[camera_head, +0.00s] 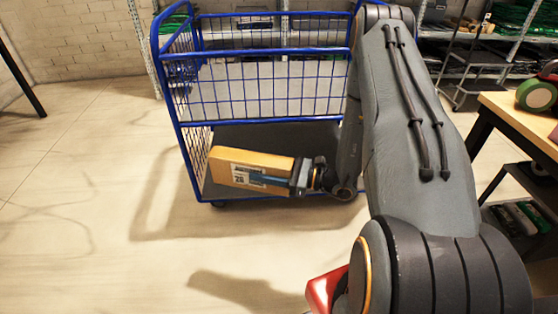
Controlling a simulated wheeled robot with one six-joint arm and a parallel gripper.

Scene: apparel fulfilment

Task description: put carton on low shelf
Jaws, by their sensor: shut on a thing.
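A brown carton (270,162) with a white label on its near side shows at the open front of a blue wire cart. My gripper (262,181) is shut on the carton from the right, with a finger along its near face beside the label. The cart's dark low shelf (290,136) lies behind the carton. The carton overlaps the left part of this shelf in the picture, and I cannot tell whether it touches it. The cart's upper shelf (222,91) is grey and sits behind a blue mesh panel.
The blue cart frame (176,115) has mesh sides and an upper front panel. Metal racks with dark goods stand at the back. The floor at left is clear.

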